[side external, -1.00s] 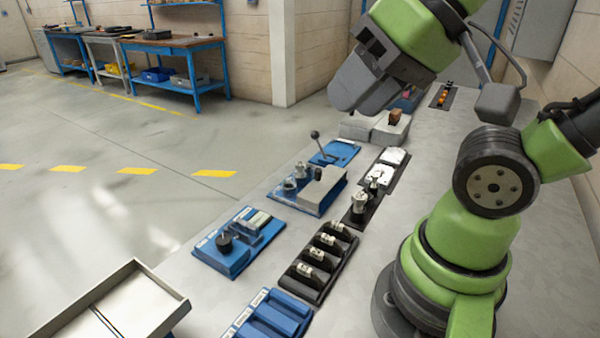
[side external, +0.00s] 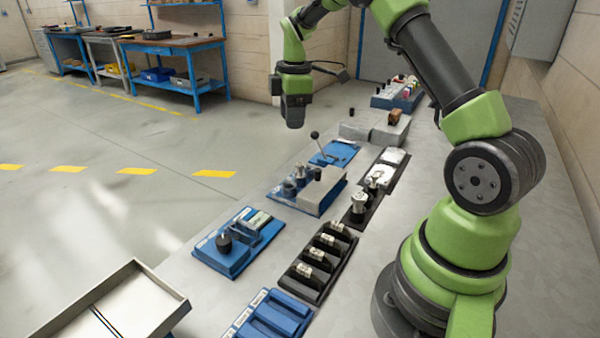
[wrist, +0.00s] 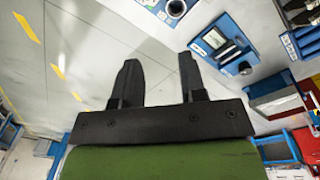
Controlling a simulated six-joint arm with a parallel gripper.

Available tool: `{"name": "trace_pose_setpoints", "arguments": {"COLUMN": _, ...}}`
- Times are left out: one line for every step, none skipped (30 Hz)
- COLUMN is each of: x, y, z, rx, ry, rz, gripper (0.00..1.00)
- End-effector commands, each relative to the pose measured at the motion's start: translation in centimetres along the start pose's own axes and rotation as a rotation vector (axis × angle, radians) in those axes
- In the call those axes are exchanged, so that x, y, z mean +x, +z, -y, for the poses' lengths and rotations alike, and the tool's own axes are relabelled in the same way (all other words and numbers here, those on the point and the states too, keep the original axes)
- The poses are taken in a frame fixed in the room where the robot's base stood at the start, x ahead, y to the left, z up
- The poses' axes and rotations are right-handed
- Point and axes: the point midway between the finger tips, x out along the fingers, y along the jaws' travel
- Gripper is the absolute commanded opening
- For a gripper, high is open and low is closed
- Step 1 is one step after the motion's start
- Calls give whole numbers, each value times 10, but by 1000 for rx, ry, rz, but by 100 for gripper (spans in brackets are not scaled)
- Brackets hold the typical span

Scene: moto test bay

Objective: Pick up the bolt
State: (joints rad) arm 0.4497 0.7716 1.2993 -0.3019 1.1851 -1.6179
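I cannot pick out the bolt with certainty in either view. Small silver metal pieces stand in a black holder (side external: 350,220) in the middle of the bench, but they are too small to identify. My gripper (side external: 294,122) hangs pointing down at the bench's left edge in the side view, above and to the left of the lever fixture (side external: 333,155). In the wrist view my gripper (wrist: 158,60) has its two dark fingers apart, with only pale floor or bench surface showing between them.
Blue fixtures (side external: 238,262) and a black rack (side external: 318,292) line the bench. Pale grey blocks (side external: 390,132) and a blue rack of small coloured items (side external: 400,97) stand farther back. A metal tray (side external: 160,285) sits front left. The bench is clear between the fixtures and my base.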

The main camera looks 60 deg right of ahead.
Motion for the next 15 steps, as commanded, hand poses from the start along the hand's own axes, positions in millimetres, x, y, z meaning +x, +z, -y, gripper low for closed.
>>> {"name": "trace_pose_setpoints", "arguments": {"x": 16, "y": 7, "z": -6, "rx": -38, "ry": -21, "rz": 14, "gripper": 38}}
{"name": "trace_pose_setpoints", "arguments": {"x": 23, "y": 10, "z": -9, "rx": -60, "ry": -30, "rz": 19, "gripper": 38}}
{"name": "trace_pose_setpoints", "arguments": {"x": 30, "y": 14, "z": -11, "rx": -84, "ry": -39, "rz": 24, "gripper": 38}}
{"name": "trace_pose_setpoints", "arguments": {"x": 34, "y": 16, "z": -13, "rx": -100, "ry": -45, "rz": 27, "gripper": 38}}
{"name": "trace_pose_setpoints", "arguments": {"x": 38, "y": 18, "z": -14, "rx": -112, "ry": -49, "rz": 29, "gripper": 38}}
{"name": "trace_pose_setpoints", "arguments": {"x": 42, "y": 19, "z": -15, "rx": -124, "ry": -54, "rz": 31, "gripper": 38}}
{"name": "trace_pose_setpoints", "arguments": {"x": 45, "y": 20, "z": -15, "rx": -130, "ry": -57, "rz": 32, "gripper": 38}}
{"name": "trace_pose_setpoints", "arguments": {"x": 49, "y": 21, "z": -15, "rx": -135, "ry": -59, "rz": 33, "gripper": 38}}
{"name": "trace_pose_setpoints", "arguments": {"x": 55, "y": 21, "z": -15, "rx": -139, "ry": -59, "rz": 34, "gripper": 38}}
{"name": "trace_pose_setpoints", "arguments": {"x": 60, "y": 22, "z": -14, "rx": -139, "ry": -61, "rz": 34, "gripper": 38}}
{"name": "trace_pose_setpoints", "arguments": {"x": 64, "y": 22, "z": -14, "rx": -139, "ry": -61, "rz": 34, "gripper": 38}}
{"name": "trace_pose_setpoints", "arguments": {"x": 70, "y": 22, "z": -13, "rx": -139, "ry": -61, "rz": 34, "gripper": 38}}
{"name": "trace_pose_setpoints", "arguments": {"x": 75, "y": 22, "z": -13, "rx": -139, "ry": -61, "rz": 34, "gripper": 38}}
{"name": "trace_pose_setpoints", "arguments": {"x": 79, "y": 22, "z": -13, "rx": -138, "ry": -60, "rz": 33, "gripper": 38}}
{"name": "trace_pose_setpoints", "arguments": {"x": 83, "y": 22, "z": -13, "rx": -138, "ry": -59, "rz": 33, "gripper": 38}}
